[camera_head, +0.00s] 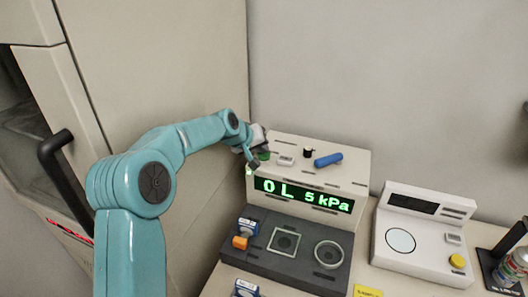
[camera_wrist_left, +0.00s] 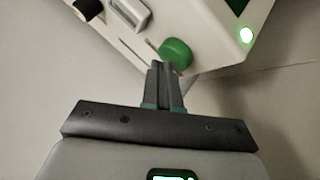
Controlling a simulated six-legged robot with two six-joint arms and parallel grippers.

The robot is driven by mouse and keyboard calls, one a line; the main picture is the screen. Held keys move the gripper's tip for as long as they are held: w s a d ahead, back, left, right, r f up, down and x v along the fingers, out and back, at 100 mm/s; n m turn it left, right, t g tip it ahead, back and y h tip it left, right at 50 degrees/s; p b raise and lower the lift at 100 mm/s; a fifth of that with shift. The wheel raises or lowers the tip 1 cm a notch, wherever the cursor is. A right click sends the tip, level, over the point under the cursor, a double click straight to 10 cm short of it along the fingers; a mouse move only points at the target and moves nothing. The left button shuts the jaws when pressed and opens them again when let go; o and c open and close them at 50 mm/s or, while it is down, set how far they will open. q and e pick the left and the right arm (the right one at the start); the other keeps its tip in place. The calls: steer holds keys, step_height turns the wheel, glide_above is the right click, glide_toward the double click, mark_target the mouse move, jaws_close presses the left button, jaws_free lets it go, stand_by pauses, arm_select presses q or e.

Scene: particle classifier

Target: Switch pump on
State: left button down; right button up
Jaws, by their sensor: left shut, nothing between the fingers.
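The particle classifier (camera_head: 361,185) is a white box with a lit green display (camera_head: 305,195) reading "0 L 5 kPa". A round green button (camera_head: 263,155) sits on its top at the left end; it also shows in the left wrist view (camera_wrist_left: 176,54). A green lamp (camera_wrist_left: 246,35) glows near the box's corner. My left gripper (camera_head: 254,163) is shut and empty. In the left wrist view its fingertips (camera_wrist_left: 164,68) are at the button's near edge, overlapping it in the picture. I cannot tell whether they touch. My right gripper is not in view.
On the box top are a white rocker switch (camera_head: 286,161), a black knob (camera_head: 308,153) and a blue cylinder (camera_head: 328,160). A dark platform (camera_head: 257,258) lies in front. A white device (camera_head: 421,236) with a yellow knob stands right. A cabinet with a black handle (camera_head: 66,180) is at left.

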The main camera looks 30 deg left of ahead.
mark_target(262, 155)
arm_select(q)
steer(key=shift+r, duration=0.6)
steer(key=shift+p, duration=0.3)
step_height(262, 155, up, 5)
steer(key=p, duration=0.4)
steer(key=shift+r, duration=0.1)
stand_by(0.4)
